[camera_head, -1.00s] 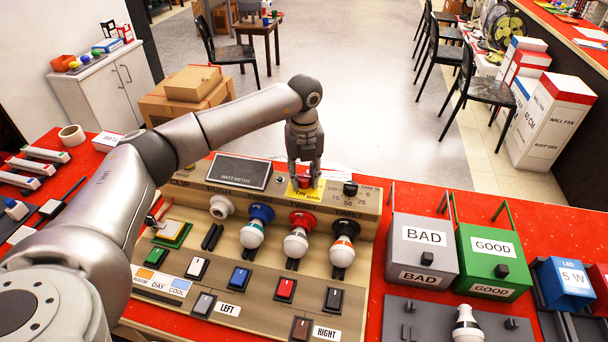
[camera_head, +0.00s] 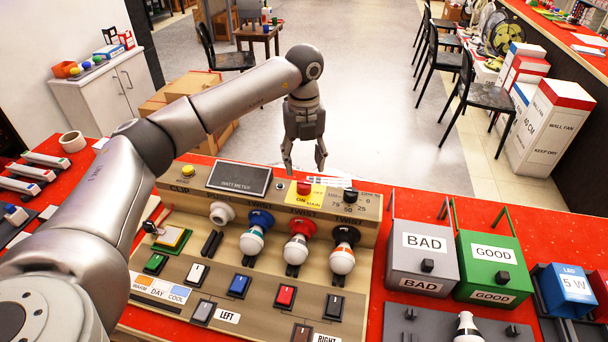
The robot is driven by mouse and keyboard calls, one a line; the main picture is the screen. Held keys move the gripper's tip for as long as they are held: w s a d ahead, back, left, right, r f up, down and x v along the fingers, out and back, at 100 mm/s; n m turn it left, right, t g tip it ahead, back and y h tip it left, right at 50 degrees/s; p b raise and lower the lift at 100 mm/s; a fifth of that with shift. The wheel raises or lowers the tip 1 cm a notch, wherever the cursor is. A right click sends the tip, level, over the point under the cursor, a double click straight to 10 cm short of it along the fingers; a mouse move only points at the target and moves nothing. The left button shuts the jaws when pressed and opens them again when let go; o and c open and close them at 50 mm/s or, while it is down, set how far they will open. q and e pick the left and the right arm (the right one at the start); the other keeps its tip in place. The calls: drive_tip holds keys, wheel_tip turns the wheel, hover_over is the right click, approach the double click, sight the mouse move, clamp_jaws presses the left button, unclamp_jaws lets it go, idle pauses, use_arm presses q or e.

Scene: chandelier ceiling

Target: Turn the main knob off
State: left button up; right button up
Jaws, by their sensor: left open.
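The main knob (camera_head: 304,187) is red and sits on a yellow plate (camera_head: 316,194) marked "ON" and "MAIN", on the upper panel of the beige test bench (camera_head: 375,228). My left gripper (camera_head: 304,168) is open and empty, its two fingers spread and pointing down. It appears just above and behind the knob in the picture, apart from it. My right gripper is out of view.
A watt meter (camera_head: 239,178) and a black dial (camera_head: 350,195) flank the knob. Below are bulbs in sockets and several switches, including a red one (camera_head: 285,296). Grey BAD (camera_head: 421,268) and green GOOD (camera_head: 491,275) boxes stand right. Open floor lies behind.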

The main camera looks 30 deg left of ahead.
sight(304, 182)
use_arm(q)
wheel_tip(304, 182, up, 5)
idle(0.8)
